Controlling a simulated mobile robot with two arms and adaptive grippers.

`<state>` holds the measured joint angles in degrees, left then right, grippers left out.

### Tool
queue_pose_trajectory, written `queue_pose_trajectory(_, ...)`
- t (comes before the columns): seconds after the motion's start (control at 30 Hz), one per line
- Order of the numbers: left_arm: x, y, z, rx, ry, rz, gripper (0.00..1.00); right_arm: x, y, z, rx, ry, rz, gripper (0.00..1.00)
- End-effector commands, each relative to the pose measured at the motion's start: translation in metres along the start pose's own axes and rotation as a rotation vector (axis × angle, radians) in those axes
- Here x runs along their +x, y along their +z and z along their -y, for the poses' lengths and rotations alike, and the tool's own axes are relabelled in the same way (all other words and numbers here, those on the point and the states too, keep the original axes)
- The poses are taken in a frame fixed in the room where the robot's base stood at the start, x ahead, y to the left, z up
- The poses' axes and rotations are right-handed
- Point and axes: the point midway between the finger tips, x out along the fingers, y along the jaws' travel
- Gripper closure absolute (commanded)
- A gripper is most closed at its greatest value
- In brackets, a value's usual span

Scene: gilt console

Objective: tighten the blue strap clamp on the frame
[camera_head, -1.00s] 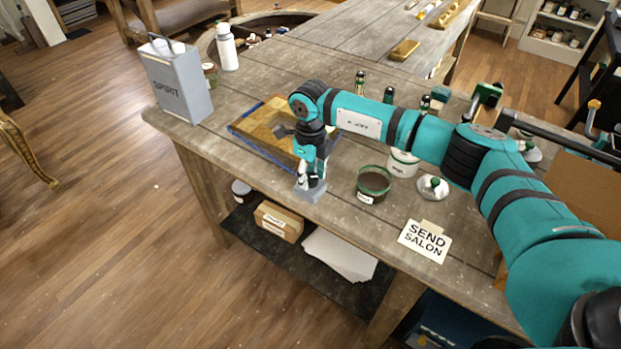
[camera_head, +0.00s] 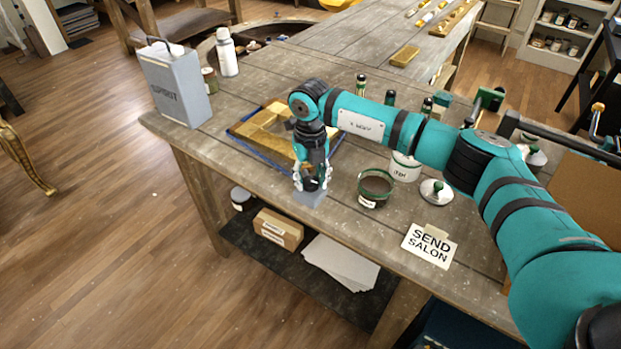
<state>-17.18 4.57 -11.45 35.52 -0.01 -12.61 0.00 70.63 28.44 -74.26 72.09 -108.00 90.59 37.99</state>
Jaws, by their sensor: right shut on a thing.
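The gilt frame (camera_head: 258,122) lies flat on the bench, with the blue strap (camera_head: 252,147) running round its outer edge. A grey block with a dark round knob (camera_head: 311,184) sits at the frame's near right corner, by the bench's front edge; it looks like the clamp's tightening end. My right gripper (camera_head: 312,186) points down over the block and is shut on the dark knob, a finger on each side. My right wrist and forearm hide the frame's right part. My left gripper is not in view.
A green-rimmed pot (camera_head: 375,188), a white tub (camera_head: 405,166) and a lid with a green knob (camera_head: 436,192) stand right of the gripper. A grey spirit can (camera_head: 176,84) stands at the left corner. A "SEND SALON" card (camera_head: 430,246) lies at the front edge.

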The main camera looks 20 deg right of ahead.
Motion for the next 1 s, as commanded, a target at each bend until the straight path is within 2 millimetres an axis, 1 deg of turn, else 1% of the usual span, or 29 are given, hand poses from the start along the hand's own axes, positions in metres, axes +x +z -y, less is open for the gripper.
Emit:
queue_pose_trajectory(0.03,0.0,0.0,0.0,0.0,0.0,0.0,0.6,-0.003,0.002,0.001,0.005,0.0,0.006,0.93)
queue_pose_trajectory(0.4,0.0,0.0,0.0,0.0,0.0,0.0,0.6,-0.003,0.002,0.001,0.007,0.001,0.007,0.93)
queue_pose_trajectory(0.43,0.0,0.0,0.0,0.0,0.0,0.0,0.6,-0.003,0.002,0.001,0.007,0.001,0.007,0.59)
queue_pose_trajectory(0.6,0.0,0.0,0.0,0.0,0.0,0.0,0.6,-0.002,0.001,0.0,0.006,0.001,0.004,0.38)
queue_pose_trajectory(0.87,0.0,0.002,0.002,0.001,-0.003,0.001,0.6,-0.002,0.001,0.0,0.005,0.0,0.002,0.38)
queue_pose_trajectory(0.97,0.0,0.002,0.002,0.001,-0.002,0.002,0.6,-0.008,0.001,0.0,0.005,0.001,0.004,0.38)
queue_pose_trajectory(1.0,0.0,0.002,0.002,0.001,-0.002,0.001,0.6,-0.013,0.001,0.0,0.005,0.002,0.005,0.38)
